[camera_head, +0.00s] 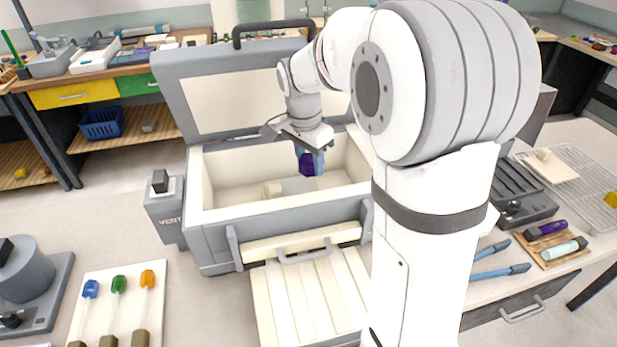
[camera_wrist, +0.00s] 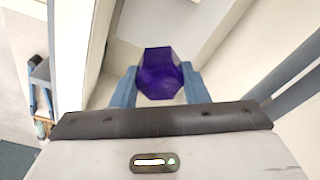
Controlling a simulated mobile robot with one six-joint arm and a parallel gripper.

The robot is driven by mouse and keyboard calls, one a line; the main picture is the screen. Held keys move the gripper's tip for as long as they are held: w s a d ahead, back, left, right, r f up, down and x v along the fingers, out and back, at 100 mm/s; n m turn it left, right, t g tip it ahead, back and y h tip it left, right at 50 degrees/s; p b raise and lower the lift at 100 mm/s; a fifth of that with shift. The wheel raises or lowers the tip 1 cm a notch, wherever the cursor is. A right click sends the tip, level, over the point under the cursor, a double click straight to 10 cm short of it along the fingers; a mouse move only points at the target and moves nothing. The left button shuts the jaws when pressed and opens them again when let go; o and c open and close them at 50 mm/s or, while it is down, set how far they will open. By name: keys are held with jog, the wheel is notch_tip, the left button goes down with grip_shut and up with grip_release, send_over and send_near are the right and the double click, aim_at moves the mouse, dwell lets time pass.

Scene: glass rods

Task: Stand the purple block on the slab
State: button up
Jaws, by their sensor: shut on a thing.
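The purple block (camera_head: 306,164) is between the blue fingers of my gripper (camera_head: 312,160), inside the open grey box with cream walls (camera_head: 220,165). In the wrist view the dark purple, faceted block (camera_wrist: 160,72) sits between the two blue fingers, which are shut on it. A flat grey slab (camera_head: 299,186) lies on the box floor, just below the block. The block appears to be above the slab; whether they touch I cannot tell.
A white board with coloured rods (camera_head: 118,310) lies at front left. A wire rack (camera_head: 575,170) is at right.

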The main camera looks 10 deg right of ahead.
aim_at(310, 191)
notch_tip(310, 191, down, 6)
jog(key=shift+w+f, duration=0.1)
jog(key=shift+f, duration=0.05)
jog(key=shift+w+f+p, duration=0.15)
jog(key=shift+f+p, duration=0.1)
jog(key=shift+p, duration=0.05)
jog(key=shift+f, duration=0.15)
jog(key=o, duration=1)
jog(key=shift+o, duration=0.2)
